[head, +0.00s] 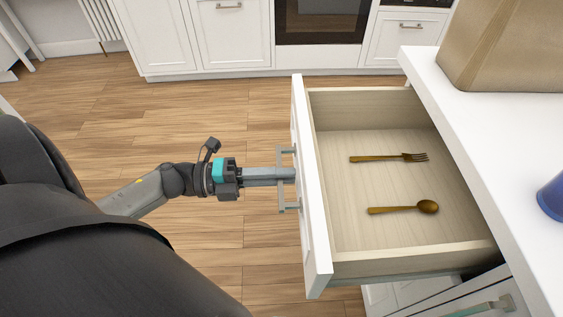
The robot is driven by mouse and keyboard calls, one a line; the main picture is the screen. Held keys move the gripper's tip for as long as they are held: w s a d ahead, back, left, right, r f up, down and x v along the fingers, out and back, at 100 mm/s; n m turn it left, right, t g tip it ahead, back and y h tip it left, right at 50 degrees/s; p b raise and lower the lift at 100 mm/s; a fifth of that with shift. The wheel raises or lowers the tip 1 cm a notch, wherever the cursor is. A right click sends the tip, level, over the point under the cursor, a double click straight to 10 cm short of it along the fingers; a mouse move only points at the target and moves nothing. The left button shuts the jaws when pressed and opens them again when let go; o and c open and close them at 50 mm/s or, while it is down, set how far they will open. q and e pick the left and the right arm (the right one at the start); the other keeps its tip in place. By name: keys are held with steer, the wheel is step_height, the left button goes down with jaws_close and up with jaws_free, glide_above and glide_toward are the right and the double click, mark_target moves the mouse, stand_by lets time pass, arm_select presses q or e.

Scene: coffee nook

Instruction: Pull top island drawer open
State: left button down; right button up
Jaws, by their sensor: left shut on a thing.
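The top island drawer (390,245) is pulled well out from under the white countertop, and its inside shows. Its white front panel (313,220) faces left, with a grey bar handle (281,180) on it. My left gripper (288,175) comes in from the left and is shut on the handle, near its middle. A brown fork (388,158) and a brown spoon (405,209) lie apart on the drawer's wooden bottom. My right gripper is out of view.
The white island countertop (490,130) is at the right, with a tan paper bag (515,45) and part of a blue object (552,196) on it. White cabinets (235,35) and an oven (322,22) line the back. Open wooden floor (120,120) lies left of the drawer.

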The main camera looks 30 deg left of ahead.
arm_select(q)
steer(key=c, duration=0.9)
jaws_free()
steer(key=p+v, duration=0.1)
steer(key=v, duration=1.4)
steer(key=shift+p, duration=0.3)
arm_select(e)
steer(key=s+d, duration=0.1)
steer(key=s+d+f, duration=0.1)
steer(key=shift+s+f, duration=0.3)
arm_select(q)
steer(key=shift+a, duration=0.1)
